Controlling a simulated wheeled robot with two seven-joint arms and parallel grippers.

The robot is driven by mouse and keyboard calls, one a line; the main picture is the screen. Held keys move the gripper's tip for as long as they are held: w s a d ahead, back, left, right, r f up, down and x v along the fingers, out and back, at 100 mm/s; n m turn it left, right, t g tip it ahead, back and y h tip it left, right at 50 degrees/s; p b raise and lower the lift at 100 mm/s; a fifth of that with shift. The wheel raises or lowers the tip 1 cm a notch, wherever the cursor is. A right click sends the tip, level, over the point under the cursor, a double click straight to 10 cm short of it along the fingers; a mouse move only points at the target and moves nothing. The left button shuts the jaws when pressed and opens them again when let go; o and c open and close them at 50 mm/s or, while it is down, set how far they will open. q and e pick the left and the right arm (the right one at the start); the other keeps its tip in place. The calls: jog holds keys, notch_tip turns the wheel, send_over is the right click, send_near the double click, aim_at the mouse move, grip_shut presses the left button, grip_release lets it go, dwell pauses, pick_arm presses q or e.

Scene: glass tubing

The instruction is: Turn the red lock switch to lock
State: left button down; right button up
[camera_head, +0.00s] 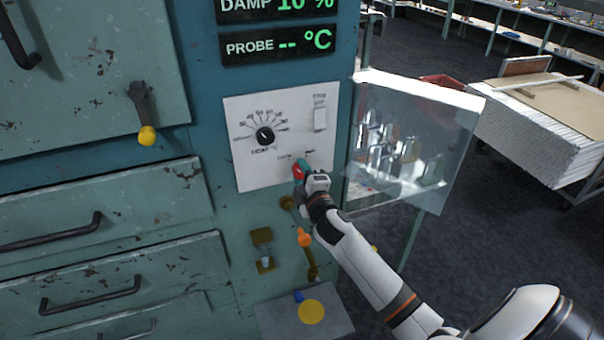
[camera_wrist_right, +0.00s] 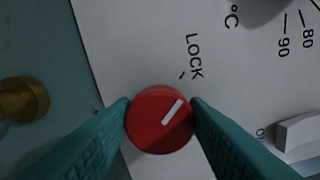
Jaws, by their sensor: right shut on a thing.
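The red lock switch (camera_wrist_right: 155,128) is a round red knob with a white pointer line, low on the white control panel (camera_head: 243,178). In the right wrist view its line slants up and to the right, while the word LOCK with its small tick is printed above the knob. My right gripper (camera_wrist_right: 160,118) has one teal finger on each side of the knob and is shut on it. In the head view the right gripper (camera_head: 300,171) is at the panel's lower edge and hides most of the red knob. My left gripper is not in view.
A temperature dial (camera_head: 265,136) and a white rocker switch (camera_head: 320,119) are on the same panel. A clear cover (camera_head: 415,135) stands swung open to the right. Below are an orange-tipped lever (camera_head: 304,237) and a brass fitting (camera_wrist_right: 22,98) beside the panel.

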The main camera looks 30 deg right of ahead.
dwell(0.6)
jog(key=o, duration=1)
jog(key=shift+b+v, duration=1.3)
jog(key=shift+v, duration=4.7)
jog(key=shift+f, duration=0.15)
